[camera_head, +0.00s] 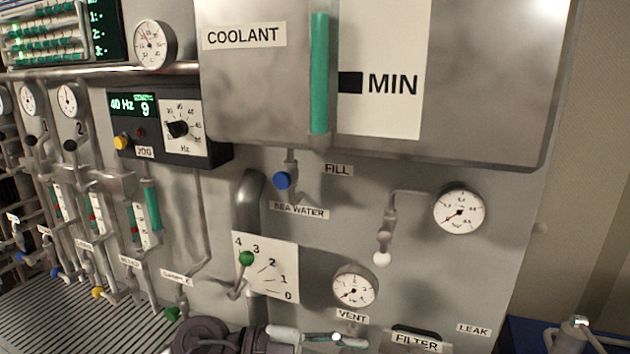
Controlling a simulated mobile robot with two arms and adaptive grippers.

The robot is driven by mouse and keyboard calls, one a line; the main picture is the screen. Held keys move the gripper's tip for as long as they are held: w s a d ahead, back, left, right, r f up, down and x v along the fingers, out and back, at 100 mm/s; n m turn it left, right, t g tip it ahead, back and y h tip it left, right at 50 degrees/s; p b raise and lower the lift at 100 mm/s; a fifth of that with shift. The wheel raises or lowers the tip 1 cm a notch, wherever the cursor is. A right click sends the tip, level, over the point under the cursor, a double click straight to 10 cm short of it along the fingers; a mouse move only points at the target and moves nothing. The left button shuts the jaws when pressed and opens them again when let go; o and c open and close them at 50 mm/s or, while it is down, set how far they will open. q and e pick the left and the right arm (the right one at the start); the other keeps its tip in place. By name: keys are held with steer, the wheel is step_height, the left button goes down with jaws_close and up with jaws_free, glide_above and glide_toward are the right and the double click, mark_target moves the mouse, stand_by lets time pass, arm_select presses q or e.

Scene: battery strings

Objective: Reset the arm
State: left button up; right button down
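Neither of my grippers and no part of my arms can be made out in the head view. The view is filled by a grey wall panel (330,220) with pipes, gauges and valves. A metal coolant tank (480,70) with a green level tube (319,75) and a MIN mark sits at the top. A lever with a green knob (246,258) points near the 4 and 3 of its numbered plate (285,262). A blue knob (282,180) hangs beside the FILL label.
A control box (160,125) with a dial reads 40 Hz. Round gauges (459,208) and a white knob (382,259) stick out at the right. Dark purple machinery (200,336) stands at the bottom. A metal object (573,334) is on a blue surface at the lower right.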

arm_select(q)
step_height(320, 180, up, 5)
steer(key=n+t+h, duration=0.2)
steer(key=t+h, duration=0.1)
steer(key=h, duration=0.1)
steer(key=w+a+r+n+t+y, duration=0.1)
steer(key=w+a+n+t+y, duration=0.2)
steer(key=a+n+t, duration=0.5)
steer(key=w+a+r+n+t+y, duration=0.1)
steer(key=w+a+n+t+y, duration=0.25)
steer(key=n+t, duration=0.45)
steer(key=s+a+f+n+g+y, duration=0.2)
steer(key=a+f+n+y, duration=0.6)
steer(key=a+f+y, duration=0.5)
steer(key=s+f+m+g, duration=0.1)
steer(key=s+f+g, duration=1.2)
steer(key=s+f, duration=0.85)
step_height(320, 180, down, 24)
steer(key=s+g, duration=0.2)
steer(key=s+a+f, duration=0.1)
steer(key=s+f, duration=0.7)
steer(key=f, duration=0.1)
steer(key=s+a+f+b, duration=0.1)
steer(key=s+a+f, duration=0.1)
steer(key=s+f, duration=0.7)
steer(key=shift+a+f+m+g+y, duration=0.15)
steer(key=shift+a+m+g+y, duration=0.15)
steer(key=shift+g+y, duration=0.1)
